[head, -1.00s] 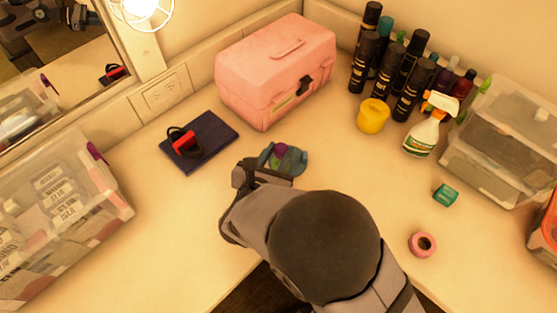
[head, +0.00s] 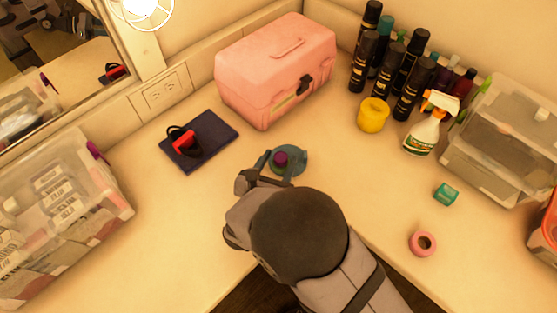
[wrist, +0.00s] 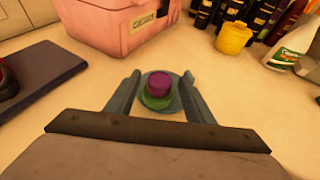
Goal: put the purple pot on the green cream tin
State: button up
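The purple pot (wrist: 159,82) appears to rest on top of the green cream tin (wrist: 158,102), both within a round teal dish (wrist: 174,108). In the head view the purple pot (head: 280,159) shows over the teal dish (head: 300,156), while the green tin is mostly hidden there. My gripper (wrist: 159,92) is open. Its two fingers stand left and right of the pot, with a visible gap on each side. In the head view my gripper (head: 277,168) is at the near side of the dish, partly covered by my own wrist.
A pink case (head: 275,75) stands behind. A dark blue book (head: 215,135) with a red-and-black item lies left. A yellow jar (head: 373,115), spray bottle (head: 425,130) and several dark bottles stand back right. A teal block (head: 446,194) and pink ring (head: 422,243) lie right, with clear tabletop between.

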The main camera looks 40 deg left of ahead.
jog(key=shift+r, duration=0.15)
jog(key=shift+r+p, duration=0.15)
jog(key=shift+p, duration=0.15)
jog(key=b+v, duration=0.1)
jog(key=v, duration=1.1)
